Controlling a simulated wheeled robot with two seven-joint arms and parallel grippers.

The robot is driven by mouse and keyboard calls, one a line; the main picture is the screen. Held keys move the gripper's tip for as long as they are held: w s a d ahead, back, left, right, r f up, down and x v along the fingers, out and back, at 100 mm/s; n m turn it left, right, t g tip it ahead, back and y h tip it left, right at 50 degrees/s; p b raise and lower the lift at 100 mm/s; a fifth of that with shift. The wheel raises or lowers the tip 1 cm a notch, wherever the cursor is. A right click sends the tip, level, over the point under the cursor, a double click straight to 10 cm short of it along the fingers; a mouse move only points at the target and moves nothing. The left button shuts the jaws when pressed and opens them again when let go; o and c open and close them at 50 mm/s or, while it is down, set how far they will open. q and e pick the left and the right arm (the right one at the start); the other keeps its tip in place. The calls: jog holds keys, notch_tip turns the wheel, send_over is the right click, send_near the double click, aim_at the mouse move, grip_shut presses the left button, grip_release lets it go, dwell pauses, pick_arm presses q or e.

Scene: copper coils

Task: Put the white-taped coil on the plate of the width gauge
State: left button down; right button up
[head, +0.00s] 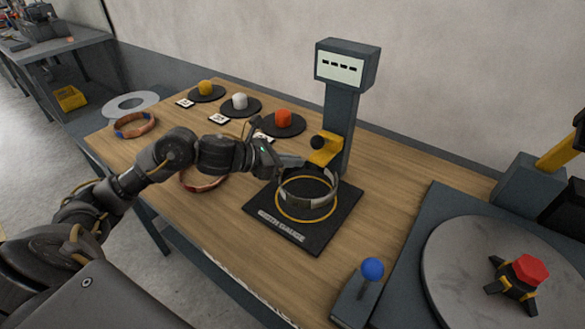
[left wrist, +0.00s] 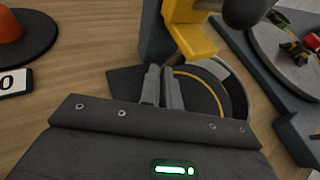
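The white-taped coil (head: 291,201), a pale grey-white ring, is over the black plate (head: 324,234) of the width gauge. It sits slightly off the plate's yellow circle, toward the gauge column; I cannot tell if it touches the plate. My left gripper (head: 298,163) is at the coil's back-left rim, its fingers nearly together, seemingly on the coil wall. In the left wrist view the fingers (left wrist: 163,86) are close together, with the coil (left wrist: 238,88) curving away to the right; the grip point is hidden. My right gripper is not in view.
The gauge column (head: 340,125) and its yellow jaw (head: 325,150) stand just behind the coil. Another coil (head: 205,183) lies partly behind my left arm, and a blue-taped coil (head: 135,125) lies farther left. A blue-knobbed lever (head: 372,270) and a turntable (head: 455,265) are at right.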

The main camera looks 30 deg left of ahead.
aim_at(289, 171)
pick_arm(q)
jog(key=shift+f, duration=1.7)
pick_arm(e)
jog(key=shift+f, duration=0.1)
pick_arm(q)
jog(key=c, duration=1.9)
grip_release()
jog(key=shift+f, duration=0.15)
jog(key=shift+o, duration=1.5)
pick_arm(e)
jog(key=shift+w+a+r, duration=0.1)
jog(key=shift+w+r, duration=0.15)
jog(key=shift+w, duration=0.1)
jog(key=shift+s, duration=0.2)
